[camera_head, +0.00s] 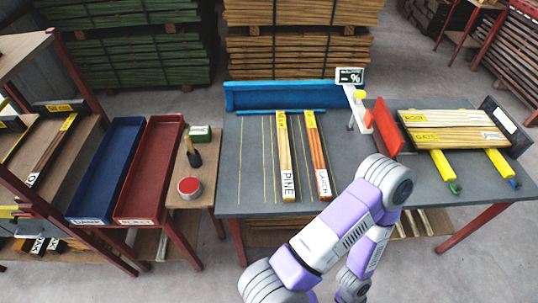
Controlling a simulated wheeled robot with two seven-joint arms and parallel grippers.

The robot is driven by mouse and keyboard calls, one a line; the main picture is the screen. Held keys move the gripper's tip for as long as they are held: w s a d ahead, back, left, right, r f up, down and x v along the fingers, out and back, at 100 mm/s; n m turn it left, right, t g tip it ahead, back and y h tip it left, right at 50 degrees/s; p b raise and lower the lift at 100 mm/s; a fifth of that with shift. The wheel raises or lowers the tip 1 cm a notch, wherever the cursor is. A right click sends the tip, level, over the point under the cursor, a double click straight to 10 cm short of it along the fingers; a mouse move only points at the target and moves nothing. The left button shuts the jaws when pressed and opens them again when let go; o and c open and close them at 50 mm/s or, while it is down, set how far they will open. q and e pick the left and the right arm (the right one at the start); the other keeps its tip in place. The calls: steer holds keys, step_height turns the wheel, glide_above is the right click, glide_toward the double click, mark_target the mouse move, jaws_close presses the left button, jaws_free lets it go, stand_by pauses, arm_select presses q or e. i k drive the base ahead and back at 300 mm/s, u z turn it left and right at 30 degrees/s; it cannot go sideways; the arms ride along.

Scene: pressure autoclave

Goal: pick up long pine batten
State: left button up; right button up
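The long pine batten (285,152) is pale yellow and lies lengthwise on the grey table (230,180). It has a white PINE label at its near end and a yellow label at its far end. A redder batten (317,150) lies close beside it on the right, also with a white label at its near end. One of my arms, purple and white, rises from the bottom middle and bends to the right of the battens. No gripper fingers show, and nothing of mine touches the pine batten.
A blue back rail (290,95) and a small display (349,76) stand behind the battens. A rack of boards (450,119) on yellow supports is at right. Blue (108,165) and red (150,170) trays and a red tin (190,187) are at left. The table left of the pine is clear.

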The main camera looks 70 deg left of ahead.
mark_target(287, 186)
steer(key=k, duration=0.3)
steer(key=u, duration=1.05)
